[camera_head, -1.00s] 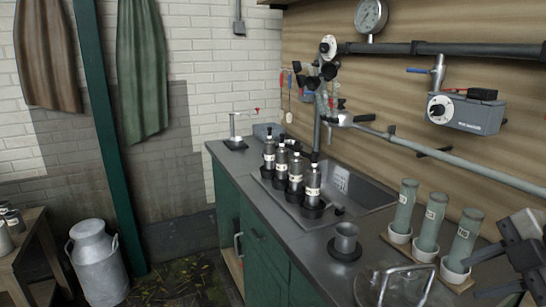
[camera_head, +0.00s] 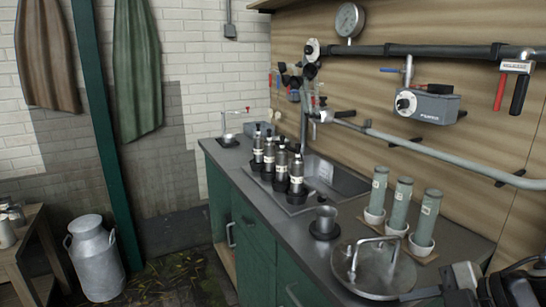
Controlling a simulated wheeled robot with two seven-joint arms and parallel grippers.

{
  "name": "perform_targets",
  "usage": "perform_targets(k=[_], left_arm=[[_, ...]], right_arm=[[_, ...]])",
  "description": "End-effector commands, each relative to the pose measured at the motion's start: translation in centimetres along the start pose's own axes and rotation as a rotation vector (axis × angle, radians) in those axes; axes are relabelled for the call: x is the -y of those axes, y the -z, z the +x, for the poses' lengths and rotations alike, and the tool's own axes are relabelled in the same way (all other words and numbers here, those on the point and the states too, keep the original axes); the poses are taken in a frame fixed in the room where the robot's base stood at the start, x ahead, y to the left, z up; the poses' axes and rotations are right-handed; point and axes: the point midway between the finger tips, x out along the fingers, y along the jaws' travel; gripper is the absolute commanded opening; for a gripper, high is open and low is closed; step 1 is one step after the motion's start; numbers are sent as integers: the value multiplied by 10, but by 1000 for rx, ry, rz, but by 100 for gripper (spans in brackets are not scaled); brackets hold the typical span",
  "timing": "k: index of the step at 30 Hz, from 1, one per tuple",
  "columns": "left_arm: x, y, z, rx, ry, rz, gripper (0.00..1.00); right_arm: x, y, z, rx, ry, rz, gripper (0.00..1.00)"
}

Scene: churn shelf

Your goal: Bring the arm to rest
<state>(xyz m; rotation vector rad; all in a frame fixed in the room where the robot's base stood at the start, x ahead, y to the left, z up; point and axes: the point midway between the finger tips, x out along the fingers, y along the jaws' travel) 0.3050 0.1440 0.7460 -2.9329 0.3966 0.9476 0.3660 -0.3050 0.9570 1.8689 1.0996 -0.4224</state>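My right gripper (camera_head: 452,288) shows only in part at the bottom right corner, low over the near end of the counter. Its dark body is cut off by the frame edge, and I cannot tell whether its fingers are open or shut. Nothing is seen held in it. It is just to the right of a round metal lid with a bar handle (camera_head: 372,272). My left gripper is not in view.
The counter (camera_head: 278,222) carries dark bottles (camera_head: 281,165) by the sink, a metal cup (camera_head: 325,220) and green tubes in white cups (camera_head: 401,205). A pipe (camera_head: 430,152) runs along the wall. A milk churn (camera_head: 95,260) stands on the floor at left.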

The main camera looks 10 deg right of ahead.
Motion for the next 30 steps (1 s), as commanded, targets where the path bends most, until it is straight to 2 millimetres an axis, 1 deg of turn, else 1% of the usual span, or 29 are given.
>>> perform_targets(k=[1, 6, 9, 15, 17, 21, 24, 27, 30], left_arm=[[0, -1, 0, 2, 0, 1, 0], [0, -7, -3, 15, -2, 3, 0], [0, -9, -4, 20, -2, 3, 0], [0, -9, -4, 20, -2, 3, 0], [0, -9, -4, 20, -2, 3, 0], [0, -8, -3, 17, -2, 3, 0], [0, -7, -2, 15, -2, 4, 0], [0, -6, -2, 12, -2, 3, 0], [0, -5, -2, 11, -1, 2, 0]], right_arm=[[9, 3, 15, -41, -15, 33, 33], [37, 13, 65, -146, -100, 165, 33], [54, 19, 90, -182, -159, 264, 33], [91, 25, 131, -187, -274, 503, 33], [103, 26, 142, -173, -303, 585, 33], [135, 26, 163, -111, -360, 782, 33], [159, 26, 174, -56, -382, 912, 33], [178, 26, 181, -4, -392, 1014, 33], [192, 27, 186, 32, -394, 1080, 33]])
